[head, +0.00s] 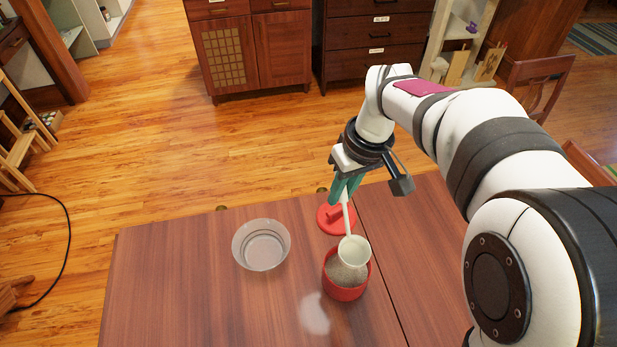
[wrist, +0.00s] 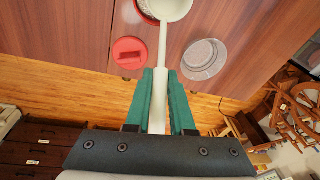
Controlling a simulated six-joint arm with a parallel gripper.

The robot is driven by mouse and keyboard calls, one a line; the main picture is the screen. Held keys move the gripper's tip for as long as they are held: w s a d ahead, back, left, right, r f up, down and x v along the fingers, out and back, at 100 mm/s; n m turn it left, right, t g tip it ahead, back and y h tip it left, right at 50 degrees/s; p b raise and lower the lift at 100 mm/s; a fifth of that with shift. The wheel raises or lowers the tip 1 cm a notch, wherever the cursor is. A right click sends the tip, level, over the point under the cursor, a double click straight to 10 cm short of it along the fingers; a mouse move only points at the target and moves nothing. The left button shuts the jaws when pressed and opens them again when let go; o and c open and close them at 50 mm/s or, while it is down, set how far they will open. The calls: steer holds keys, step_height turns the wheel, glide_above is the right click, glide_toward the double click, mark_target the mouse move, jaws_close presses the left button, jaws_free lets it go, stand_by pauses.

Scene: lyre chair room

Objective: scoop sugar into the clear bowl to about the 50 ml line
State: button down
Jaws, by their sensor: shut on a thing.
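The clear bowl (head: 261,246) stands on the table at the left of the red sugar container; it also shows in the wrist view (wrist: 204,60). No sugar can be made out in it. The red container (head: 346,290) is open and holds grainy, greyish sugar (head: 344,271). My gripper (head: 345,187) is shut on the handle of a pale scoop (head: 354,250). The scoop's cup is over the container's far part, tilted, and I cannot tell whether it touches the sugar. In the wrist view the teal fingers (wrist: 160,85) clamp the white handle. Measuring lines on the bowl are too small to read.
The container's red lid (head: 335,217) lies on the table (head: 180,290) behind the container, close to the handle. A pale glare spot shows on the wood in front of the bowl. The table left of the bowl is clear. Cabinets (head: 254,50) stand far back.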

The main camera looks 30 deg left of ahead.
step_height(320, 180, down, 11)
stand_by(0.7)
steer(key=shift+r, duration=0.2)
stand_by(0.7)
step_height(320, 180, up, 7)
steer(key=shift+f, duration=0.15)
stand_by(0.4)
steer(key=shift+w+a+r+g+h, duration=0.35)
steer(key=shift+w+a+g+h, duration=0.15)
steer(key=shift+a+g+h, duration=0.15)
steer(key=shift+d, duration=0.1)
